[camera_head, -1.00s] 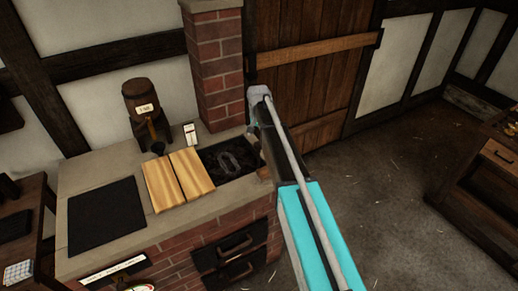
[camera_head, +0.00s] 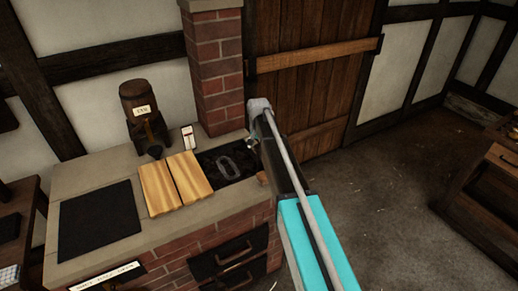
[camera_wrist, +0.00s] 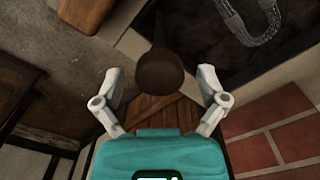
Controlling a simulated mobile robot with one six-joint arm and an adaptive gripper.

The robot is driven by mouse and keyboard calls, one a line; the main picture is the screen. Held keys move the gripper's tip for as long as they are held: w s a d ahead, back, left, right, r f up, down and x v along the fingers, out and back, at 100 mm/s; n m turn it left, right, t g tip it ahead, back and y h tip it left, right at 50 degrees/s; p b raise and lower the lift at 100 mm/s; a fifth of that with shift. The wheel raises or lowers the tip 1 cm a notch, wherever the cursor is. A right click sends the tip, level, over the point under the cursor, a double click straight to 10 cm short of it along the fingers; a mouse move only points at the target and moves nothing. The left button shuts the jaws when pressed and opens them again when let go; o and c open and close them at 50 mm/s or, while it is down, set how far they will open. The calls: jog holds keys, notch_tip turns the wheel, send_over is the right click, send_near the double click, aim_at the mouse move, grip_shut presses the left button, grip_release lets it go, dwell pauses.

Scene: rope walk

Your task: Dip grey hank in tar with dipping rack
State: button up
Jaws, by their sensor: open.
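The grey hank (camera_head: 229,166) is a pale loop lying over the dark tar trough (camera_head: 210,157) in the stone bench top. It also shows in the wrist view (camera_wrist: 252,28), at the top right, against the dark trough. A round brown wooden knob (camera_wrist: 160,70), seemingly the end of the dipping rack's handle, is between my gripper's open fingers (camera_wrist: 160,86), with space on both sides. I cannot tell how far it is from them in depth. The rest of the rack is not clear.
Two yellow wooden boards (camera_head: 176,183) lie left of the trough, beside a black plate (camera_head: 98,219). A wooden keg (camera_head: 142,112) on a stand and a small white gauge (camera_head: 188,137) are behind. A brick chimney (camera_head: 214,70) rises at the back.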

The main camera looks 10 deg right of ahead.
grip_shut()
notch_tip(320, 180, up, 5)
jog(key=p, duration=0.4)
jog(key=shift+f+p, duration=0.2)
jog(key=shift+p, duration=0.1)
jog(key=shift+w, duration=0.15)
jog(key=shift+c, duration=2)
grip_release()
jog(key=o, duration=0.4)
jog(key=shift+r, duration=0.1)
jog(key=shift+f, duration=0.3)
